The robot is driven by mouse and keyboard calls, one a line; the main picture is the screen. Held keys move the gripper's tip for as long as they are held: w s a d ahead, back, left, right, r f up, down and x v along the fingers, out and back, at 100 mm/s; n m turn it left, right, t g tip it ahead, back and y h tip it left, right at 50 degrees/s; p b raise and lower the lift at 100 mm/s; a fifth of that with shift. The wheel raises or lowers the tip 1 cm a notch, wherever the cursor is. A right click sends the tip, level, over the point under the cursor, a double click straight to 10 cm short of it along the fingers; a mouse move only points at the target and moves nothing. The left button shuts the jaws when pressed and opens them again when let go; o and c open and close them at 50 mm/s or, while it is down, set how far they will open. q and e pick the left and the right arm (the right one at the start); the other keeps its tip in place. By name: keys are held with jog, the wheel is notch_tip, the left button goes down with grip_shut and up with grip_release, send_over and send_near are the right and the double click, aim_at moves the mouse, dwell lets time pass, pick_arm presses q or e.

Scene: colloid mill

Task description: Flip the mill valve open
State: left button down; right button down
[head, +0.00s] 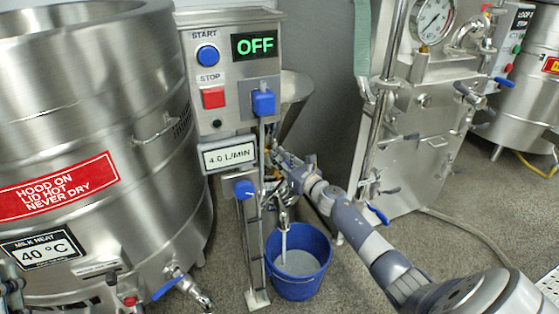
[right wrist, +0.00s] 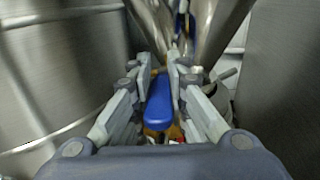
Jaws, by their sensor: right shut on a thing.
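The mill stands in the middle of the head view, with a control box (head: 223,75) reading OFF and a steel hopper (head: 294,95) behind it. My right gripper (head: 280,162) reaches in from the lower right to the mill, just below the hopper. In the right wrist view, a blue valve handle (right wrist: 159,103) lies between the fingers of the right gripper (right wrist: 161,70), which is shut on it. In the head view the gripper and mill parts mostly hide this handle.
A blue bucket (head: 320,262) stands below a spout with a pale stream running into it. A large steel vat (head: 95,130) with a blue-handled tap (head: 167,288) is at left. A steel machine with a gauge (head: 432,20) stands at right. Grey floor lies between.

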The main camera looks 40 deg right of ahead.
jog(key=shift+a+f, duration=0.1)
jog(key=shift+a, duration=0.15)
jog(key=c, duration=1.6)
grip_release()
jog(key=shift+o, duration=0.3)
jog(key=shift+d, duration=0.1)
jog(key=shift+s+d, duration=0.1)
jog(key=s, duration=1.1)
jog(key=shift+s, duration=0.4)
